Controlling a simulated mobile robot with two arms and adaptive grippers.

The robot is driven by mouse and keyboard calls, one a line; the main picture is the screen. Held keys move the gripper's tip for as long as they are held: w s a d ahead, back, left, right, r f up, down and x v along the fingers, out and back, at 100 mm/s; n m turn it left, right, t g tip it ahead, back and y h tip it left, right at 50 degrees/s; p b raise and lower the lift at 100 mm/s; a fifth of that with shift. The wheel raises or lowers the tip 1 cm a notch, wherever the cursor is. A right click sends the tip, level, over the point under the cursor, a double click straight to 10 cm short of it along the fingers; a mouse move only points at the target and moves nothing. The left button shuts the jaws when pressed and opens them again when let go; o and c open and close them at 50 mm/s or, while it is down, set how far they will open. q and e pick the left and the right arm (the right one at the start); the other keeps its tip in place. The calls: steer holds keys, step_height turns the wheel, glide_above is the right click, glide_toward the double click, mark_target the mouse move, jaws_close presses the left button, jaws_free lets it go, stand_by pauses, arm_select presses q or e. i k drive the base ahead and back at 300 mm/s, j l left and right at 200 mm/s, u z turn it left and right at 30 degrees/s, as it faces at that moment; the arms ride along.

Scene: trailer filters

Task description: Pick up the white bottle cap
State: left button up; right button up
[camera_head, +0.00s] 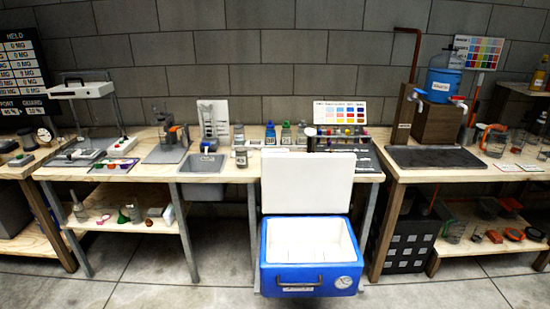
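I cannot make out a separate white bottle cap at this size. Several small bottles stand at the back of the middle bench: a clear one (239,134), a blue one (270,133), a green one (286,134) and a grey one (302,133). Another clear bottle (241,156) stands nearer the front, beside the sink. Neither of my grippers is in the head view.
A grey sink (203,165) is set in that bench. A dark mat (434,157) lies on the right bench. Floor left of the cooler is clear.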

mark_target(242, 152)
steer(key=i, duration=1)
